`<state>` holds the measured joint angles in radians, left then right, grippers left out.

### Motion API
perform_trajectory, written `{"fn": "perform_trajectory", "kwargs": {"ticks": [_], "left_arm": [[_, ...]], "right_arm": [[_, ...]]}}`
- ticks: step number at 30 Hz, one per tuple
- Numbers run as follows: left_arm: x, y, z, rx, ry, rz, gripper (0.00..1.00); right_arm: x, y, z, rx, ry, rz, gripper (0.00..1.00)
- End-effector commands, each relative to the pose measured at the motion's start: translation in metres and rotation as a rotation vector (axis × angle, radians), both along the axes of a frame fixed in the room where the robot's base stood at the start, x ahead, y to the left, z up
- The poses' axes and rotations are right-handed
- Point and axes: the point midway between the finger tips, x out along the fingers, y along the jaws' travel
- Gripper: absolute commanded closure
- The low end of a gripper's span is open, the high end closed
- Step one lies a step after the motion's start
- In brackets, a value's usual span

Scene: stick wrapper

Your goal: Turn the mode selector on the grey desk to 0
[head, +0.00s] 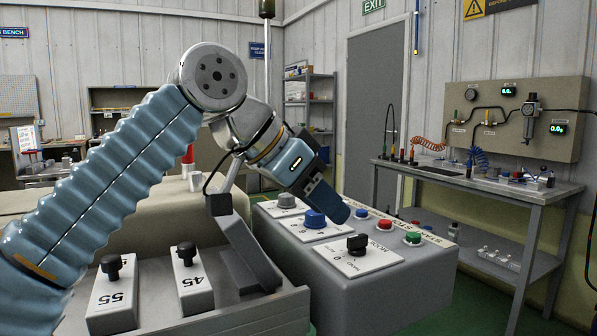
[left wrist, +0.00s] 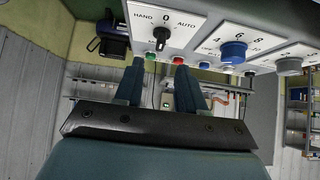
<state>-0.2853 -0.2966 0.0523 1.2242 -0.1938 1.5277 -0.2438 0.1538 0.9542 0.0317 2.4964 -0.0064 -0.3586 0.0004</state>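The mode selector (head: 357,244) is a black knob on a white plate on the sloped top of the grey desk (head: 375,278). In the left wrist view the selector (left wrist: 161,36) sits on a plate marked HAND, 0 and AUTO; its exact pointing direction is too small to tell. My left gripper (head: 338,208) hangs above the desk, behind and left of the selector in the head view. In the left wrist view the two fingers (left wrist: 159,66) are apart with nothing between them, and the selector lies beyond their tips. My right gripper is not in view.
A blue knob (head: 314,218) and a grey knob (head: 286,201) stand left of the selector. Red (head: 384,225), green (head: 413,238) and blue (head: 361,213) buttons line the desk's far side. A box with two black-handled switches (head: 186,253) stands at front left.

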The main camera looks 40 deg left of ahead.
Motion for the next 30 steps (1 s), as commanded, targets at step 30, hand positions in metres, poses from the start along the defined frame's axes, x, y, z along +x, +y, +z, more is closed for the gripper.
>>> {"fn": "perform_trajectory", "kwargs": {"ticks": [30], "left_arm": [[-0.042, 0.018, 0.045, 0.000, 0.001, 0.000, 0.61]], "right_arm": [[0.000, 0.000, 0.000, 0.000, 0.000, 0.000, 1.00]]}}
